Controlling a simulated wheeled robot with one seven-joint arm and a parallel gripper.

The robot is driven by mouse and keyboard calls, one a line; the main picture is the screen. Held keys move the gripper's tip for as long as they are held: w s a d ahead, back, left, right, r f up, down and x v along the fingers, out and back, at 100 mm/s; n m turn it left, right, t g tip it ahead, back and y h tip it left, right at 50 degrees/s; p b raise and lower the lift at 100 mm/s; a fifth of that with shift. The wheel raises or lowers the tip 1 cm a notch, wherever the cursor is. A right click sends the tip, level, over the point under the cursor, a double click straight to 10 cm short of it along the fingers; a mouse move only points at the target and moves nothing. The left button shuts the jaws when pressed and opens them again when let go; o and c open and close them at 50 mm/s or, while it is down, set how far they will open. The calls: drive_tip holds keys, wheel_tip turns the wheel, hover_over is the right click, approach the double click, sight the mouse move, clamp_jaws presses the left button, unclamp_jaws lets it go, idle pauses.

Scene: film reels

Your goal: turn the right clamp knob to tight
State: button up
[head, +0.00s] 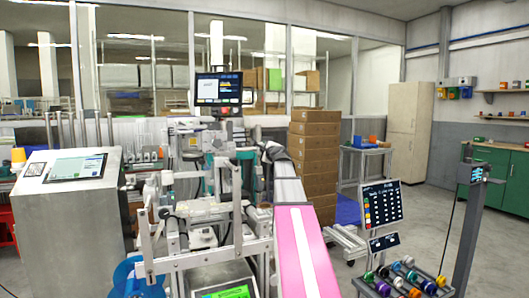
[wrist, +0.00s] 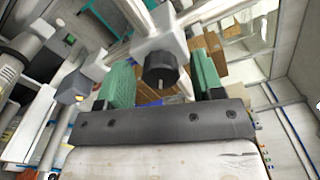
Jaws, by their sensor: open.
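In the wrist view, a round black knob (wrist: 160,68) sits on a pale block of a light metal frame. My gripper (wrist: 162,62) is open, with one green finger on each side of the knob. Gaps show between the knob and both fingers, and I see no contact. A small light mark shows at the knob's lower edge. I cannot tell from it whether the knob is tight or loose, nor whether this is the right clamp knob. In the head view, the machine (head: 205,225) is crowded, and I cannot pick out the knob there.
A pink-topped conveyor (head: 304,250) runs beside the machine. A steel cabinet with a screen (head: 75,168) stands at left. A cart with colored reels (head: 408,275) is at lower right. Stacked brown boxes (head: 313,150) stand behind. Pale frame bars surround the knob closely.

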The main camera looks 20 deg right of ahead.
drive_tip(key=s, duration=1)
drive_tip(key=shift+s+d, duration=0.2)
drive_tip(key=shift+s, duration=0.2)
